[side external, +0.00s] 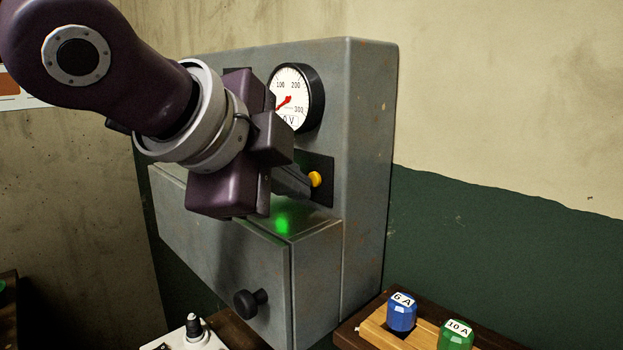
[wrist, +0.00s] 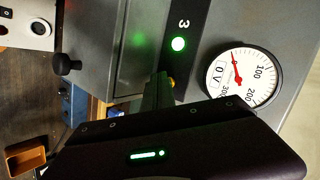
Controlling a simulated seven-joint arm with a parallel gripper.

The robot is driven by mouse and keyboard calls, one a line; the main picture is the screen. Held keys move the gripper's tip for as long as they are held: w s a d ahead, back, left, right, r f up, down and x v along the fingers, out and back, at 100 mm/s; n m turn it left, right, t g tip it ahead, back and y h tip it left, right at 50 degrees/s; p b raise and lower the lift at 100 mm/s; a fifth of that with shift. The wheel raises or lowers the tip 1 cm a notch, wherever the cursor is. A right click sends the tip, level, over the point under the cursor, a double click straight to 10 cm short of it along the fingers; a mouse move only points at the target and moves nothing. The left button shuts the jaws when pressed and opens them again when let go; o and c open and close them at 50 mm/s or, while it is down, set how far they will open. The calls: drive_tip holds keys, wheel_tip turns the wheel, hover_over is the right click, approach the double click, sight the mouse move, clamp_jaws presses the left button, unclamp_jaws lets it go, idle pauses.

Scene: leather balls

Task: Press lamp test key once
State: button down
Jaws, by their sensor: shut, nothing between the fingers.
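A yellow key (side external: 315,179) stands out from a dark plate on the front of a grey metal cabinet (side external: 365,160). It shows no readable label. In the wrist view only a sliver of the yellow key (wrist: 172,84) shows past my finger. My gripper (side external: 303,190) is shut and empty, with its fingertips right beside the yellow key. I cannot tell whether they touch it. The gripper covers part of the dark plate in the side view. In the wrist view, a green lamp (wrist: 179,44) is lit beside a "3".
A round voltmeter (side external: 292,98) sits above the plate. A lower box with a black knob (side external: 250,301) juts out below my gripper. A blue "6 A" piece (side external: 402,311) and a green "10 A" piece (side external: 456,335) stand at the lower right. A white panel (side external: 190,335) is below.

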drive_tip(key=shift+s+a, duration=0.45)
drive_tip(key=shift+s, duration=0.05)
drive_tip(key=s+a, duration=0.3)
drive_tip(key=shift+s+a, duration=0.3)
idle(0.8)
